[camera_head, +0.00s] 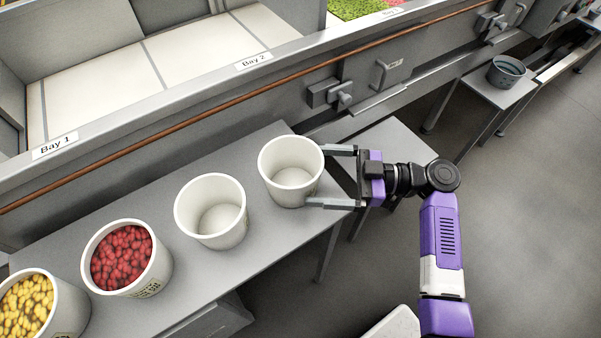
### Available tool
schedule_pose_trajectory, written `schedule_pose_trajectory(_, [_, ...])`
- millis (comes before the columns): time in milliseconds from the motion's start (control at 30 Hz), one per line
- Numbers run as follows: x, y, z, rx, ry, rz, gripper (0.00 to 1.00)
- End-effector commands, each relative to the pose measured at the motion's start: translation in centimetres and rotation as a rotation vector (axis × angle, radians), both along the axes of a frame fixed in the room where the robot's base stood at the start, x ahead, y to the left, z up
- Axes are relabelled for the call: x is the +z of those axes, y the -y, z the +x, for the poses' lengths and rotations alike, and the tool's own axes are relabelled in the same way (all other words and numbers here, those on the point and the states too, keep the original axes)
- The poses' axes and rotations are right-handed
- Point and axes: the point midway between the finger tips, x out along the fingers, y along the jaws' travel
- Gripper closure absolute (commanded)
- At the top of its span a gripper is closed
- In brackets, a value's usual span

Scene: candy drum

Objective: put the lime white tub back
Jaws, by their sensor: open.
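Two empty white tubs stand upright on the grey table: one at its right end (291,172) and one left of it (211,212). I see no readable label on either, so I cannot tell by marking which is the lime one. My gripper (317,176) reaches in from the right at the right-end tub. Its two fingers are spread apart, their tips at the far and near sides of that tub's right edge. I cannot tell whether they touch it.
A tub of red candies (125,258) and a tub of yellow candies (40,304) stand further left on the table (255,245). Bays with labels line the wall behind. A grey bucket (507,72) sits on a stand at upper right. Open floor lies at right.

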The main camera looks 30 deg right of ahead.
Motion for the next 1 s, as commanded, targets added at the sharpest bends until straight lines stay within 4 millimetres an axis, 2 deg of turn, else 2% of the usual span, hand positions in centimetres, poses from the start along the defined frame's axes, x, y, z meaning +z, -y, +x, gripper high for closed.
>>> schedule_pose_trajectory(33, [-0.2, 1.0, -0.6, -0.003, 0.002, -0.001, 0.0])
schedule_pose_trajectory(200, [-0.2, 3.5, -2.5, -0.003, 0.0, -0.001, 0.0])
schedule_pose_trajectory(400, [-0.1, 5.1, -3.9, -0.001, 0.001, -0.001, 0.0])
schedule_pose_trajectory(1000, [0.0, 5.4, -4.2, 0.0, 0.0, 0.0, 0.0])
